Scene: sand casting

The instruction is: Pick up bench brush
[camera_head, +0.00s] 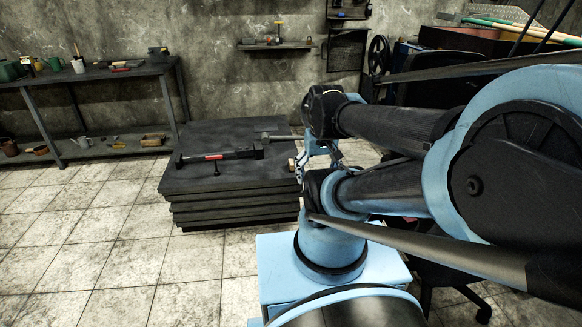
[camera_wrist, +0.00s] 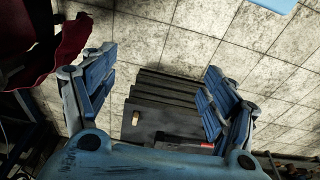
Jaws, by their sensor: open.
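My gripper (camera_wrist: 155,66) is open in the wrist view, with its two blue fingers wide apart and nothing between them. In the head view it is largely hidden among my arm links. I cannot clearly make out a bench brush. A small tan piece (camera_head: 293,163) at the right edge of the dark stack (camera_head: 225,200) may be part of it, but it is mostly hidden behind my arm. A small tan piece also shows in the wrist view (camera_wrist: 136,118), on the dark stack (camera_wrist: 165,90) beyond the fingers and apart from them.
A black clamp-like tool with a red band (camera_head: 218,155) lies on the stack. A workbench (camera_head: 90,76) with pots and tools stands at the left wall. A small wall shelf (camera_head: 277,45) holds more items. The tiled floor (camera_head: 75,240) at front left is clear.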

